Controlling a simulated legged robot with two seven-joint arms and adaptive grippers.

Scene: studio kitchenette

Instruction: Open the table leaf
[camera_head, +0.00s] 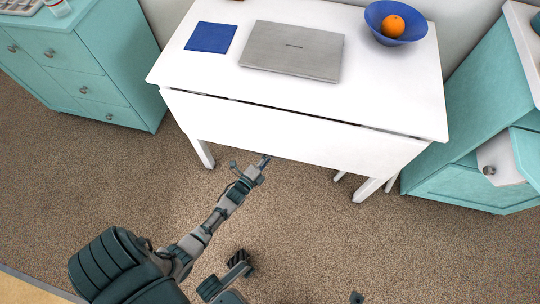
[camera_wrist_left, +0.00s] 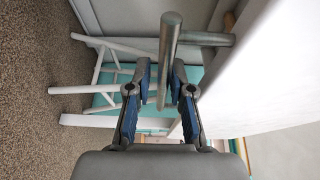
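The white table (camera_head: 225,84) stands in front of me, with its leaf (camera_head: 290,131) hanging down along the near side below a dark seam. My left gripper (camera_head: 262,163) is low by the leaf's bottom edge. In the left wrist view, my left gripper (camera_wrist_left: 161,72) is open, its two fingers apart on either side of a grey metal bar (camera_wrist_left: 169,45). I cannot tell whether they touch the bar. The leaf's white face (camera_wrist_left: 262,75) fills the right of that view.
A closed laptop (camera_head: 293,50), a blue mat (camera_head: 211,37) and a blue bowl (camera_head: 373,14) with an orange (camera_head: 392,26) are on the tabletop. Teal cabinets stand at left (camera_head: 125,60) and right (camera_head: 465,120). The carpet before the table is clear.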

